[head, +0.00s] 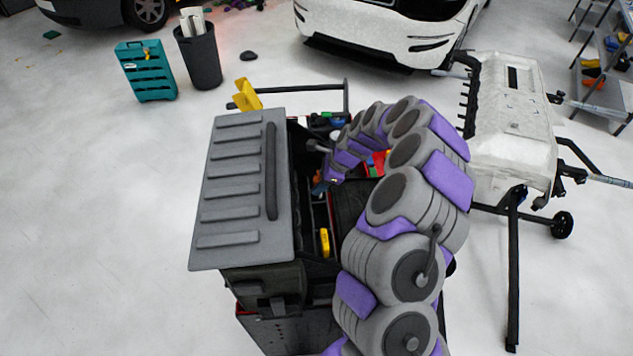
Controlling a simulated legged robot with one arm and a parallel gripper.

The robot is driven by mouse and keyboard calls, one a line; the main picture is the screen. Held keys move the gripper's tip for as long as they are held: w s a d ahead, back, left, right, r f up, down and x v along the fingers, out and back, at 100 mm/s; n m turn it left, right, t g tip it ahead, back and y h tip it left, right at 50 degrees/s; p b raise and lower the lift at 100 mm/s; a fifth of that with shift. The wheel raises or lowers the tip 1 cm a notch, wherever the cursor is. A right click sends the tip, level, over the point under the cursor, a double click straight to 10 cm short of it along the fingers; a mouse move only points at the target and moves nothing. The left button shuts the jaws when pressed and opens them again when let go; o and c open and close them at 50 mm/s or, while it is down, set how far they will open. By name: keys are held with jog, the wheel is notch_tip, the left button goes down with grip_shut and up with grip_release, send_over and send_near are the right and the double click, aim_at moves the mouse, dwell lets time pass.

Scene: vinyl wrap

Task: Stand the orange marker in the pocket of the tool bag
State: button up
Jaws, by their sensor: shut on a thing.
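My arm curves up from the lower right and bends over toward the open dark container at centre. My gripper (327,182) is at its far end, small and partly hidden by the arm, low over the open compartments. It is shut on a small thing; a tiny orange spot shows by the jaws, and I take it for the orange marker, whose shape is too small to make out. The tool bag and its pocket cannot be told apart clearly among the dark compartments right of the grey lid.
A ribbed grey lid (240,190) covers the cart's left side. A yellow-handled tool (324,243) lies in the open compartment. A teal crate (147,72) and dark bin (200,58) stand behind.

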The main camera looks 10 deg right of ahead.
jog(key=o, duration=1.1)
jog(key=p+v, duration=0.3)
jog(key=v, duration=1.4)
jog(key=s+a+r+n, duration=0.5)
jog(key=a+r, duration=0.1)
jog(key=s+a+r+n+g+h, duration=0.1)
jog(key=s+a+r+n, duration=0.1)
jog(key=s+a+n, duration=0.3)
jog(key=s+a+r+n+g, duration=0.1)
jog(key=s+r+n, duration=0.1)
jog(key=s, duration=0.4)
jog(key=s+d+n+h, duration=0.1)
jog(key=s+n, duration=0.2)
jog(key=s, duration=0.5)
jog(key=s+d+n+g+h, duration=0.1)
jog(key=s+n, duration=0.2)
jog(key=s, duration=0.5)
jog(key=s+d+f+n+h, duration=0.1)
jog(key=s+d+n+h, duration=0.1)
jog(key=s, duration=0.6)
jog(key=shift+s+n+g, duration=0.2)
jog(key=shift+n+g, duration=0.1)
jog(key=shift+n, duration=0.4)
